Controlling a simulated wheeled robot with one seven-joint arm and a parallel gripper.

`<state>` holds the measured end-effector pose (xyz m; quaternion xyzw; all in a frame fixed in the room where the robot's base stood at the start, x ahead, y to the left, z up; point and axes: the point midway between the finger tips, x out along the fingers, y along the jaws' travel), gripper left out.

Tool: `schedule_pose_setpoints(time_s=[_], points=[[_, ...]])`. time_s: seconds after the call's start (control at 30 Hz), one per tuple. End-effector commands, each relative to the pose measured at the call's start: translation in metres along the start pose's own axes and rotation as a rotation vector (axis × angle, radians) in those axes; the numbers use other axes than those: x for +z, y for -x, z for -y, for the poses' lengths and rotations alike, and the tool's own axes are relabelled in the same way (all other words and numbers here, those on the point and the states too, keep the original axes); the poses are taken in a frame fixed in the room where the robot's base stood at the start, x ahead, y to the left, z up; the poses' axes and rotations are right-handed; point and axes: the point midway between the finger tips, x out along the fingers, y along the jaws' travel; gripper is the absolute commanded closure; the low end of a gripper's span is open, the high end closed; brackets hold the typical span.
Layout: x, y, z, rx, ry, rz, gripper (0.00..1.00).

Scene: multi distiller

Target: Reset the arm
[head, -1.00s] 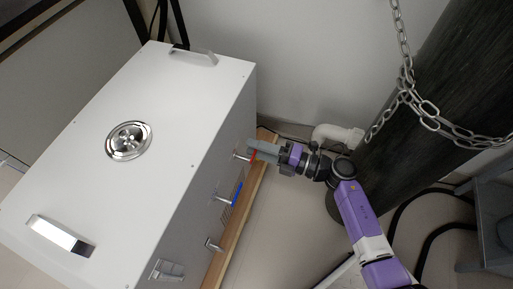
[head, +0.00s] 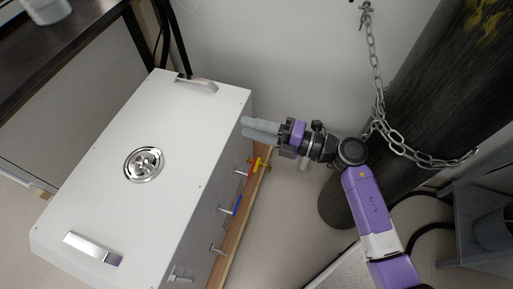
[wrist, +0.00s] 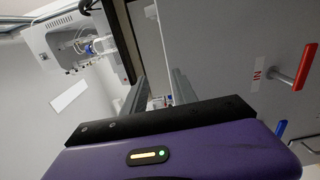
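My gripper (head: 245,127) is at the right side of the white distiller box (head: 185,150), near its upper edge and apart from the valve handles in the head view. Its two grey fingers are apart with nothing between them; they also show spread in the wrist view (wrist: 160,90). In the wrist view the red handle (wrist: 306,67) and part of the blue handle (wrist: 281,128) are at the right.
A dark cylinder (head: 400,140) with a chain (head: 400,140) stands right of my arm. A dark table (head: 70,50) is at the upper left. A grey stand (head: 475,185) is at the right edge. The wall behind my gripper looks clear.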

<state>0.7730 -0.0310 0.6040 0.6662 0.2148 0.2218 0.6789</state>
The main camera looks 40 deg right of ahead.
Motion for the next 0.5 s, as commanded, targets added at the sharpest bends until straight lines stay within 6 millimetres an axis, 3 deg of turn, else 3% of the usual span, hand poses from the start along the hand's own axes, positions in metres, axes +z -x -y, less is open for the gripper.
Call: schedule_pose_setpoints(time_s=[0.5], points=[[-0.0012,0.0002,-0.0009,-0.005,0.001,-0.001,0.65]])
